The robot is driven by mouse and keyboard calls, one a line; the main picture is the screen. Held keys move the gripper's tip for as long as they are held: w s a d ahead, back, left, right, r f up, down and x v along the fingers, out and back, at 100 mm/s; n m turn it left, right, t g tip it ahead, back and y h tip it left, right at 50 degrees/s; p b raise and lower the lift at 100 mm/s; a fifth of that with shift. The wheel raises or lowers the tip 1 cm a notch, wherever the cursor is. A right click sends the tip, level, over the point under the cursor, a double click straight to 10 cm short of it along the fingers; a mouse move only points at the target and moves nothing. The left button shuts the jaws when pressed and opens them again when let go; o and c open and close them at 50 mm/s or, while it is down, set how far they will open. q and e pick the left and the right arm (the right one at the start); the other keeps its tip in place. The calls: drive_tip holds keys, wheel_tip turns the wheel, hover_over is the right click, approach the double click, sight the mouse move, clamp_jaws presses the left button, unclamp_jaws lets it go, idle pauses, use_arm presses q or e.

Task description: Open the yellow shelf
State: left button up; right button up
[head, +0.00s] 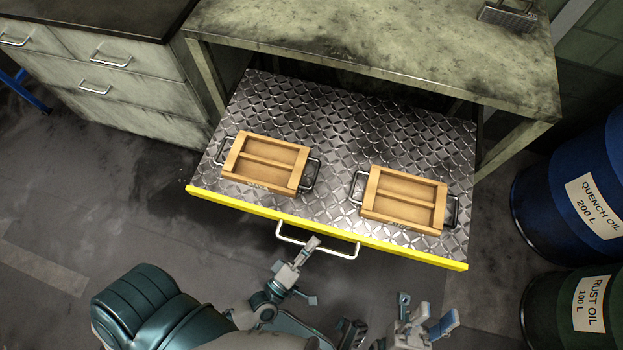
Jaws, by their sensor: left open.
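The yellow shelf (325,229) is a wide sliding tray with a diamond-plate metal surface and a yellow front edge. It sticks out from under the workbench. Its silver bar handle (318,247) is on the front edge. My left gripper (309,272) is open at the handle, with one finger overlapping the bar near its middle in the head view. I cannot tell whether it touches the bar. My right gripper (425,311) is low in the picture, in front of the shelf and apart from the handle. Whether its fingers are open or shut is unclear.
Two wooden boxes with metal handles, one left (265,162) and one right (404,199), sit on the shelf. The worn workbench (400,50) is above it. A drawer cabinet (110,75) stands left. Blue (560,215) and green (570,310) oil drums stand right. Floor at left is clear.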

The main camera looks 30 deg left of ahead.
use_arm(q)
drive_tip(key=v, duration=1.2)
drive_tip(key=shift+f, duration=0.1)
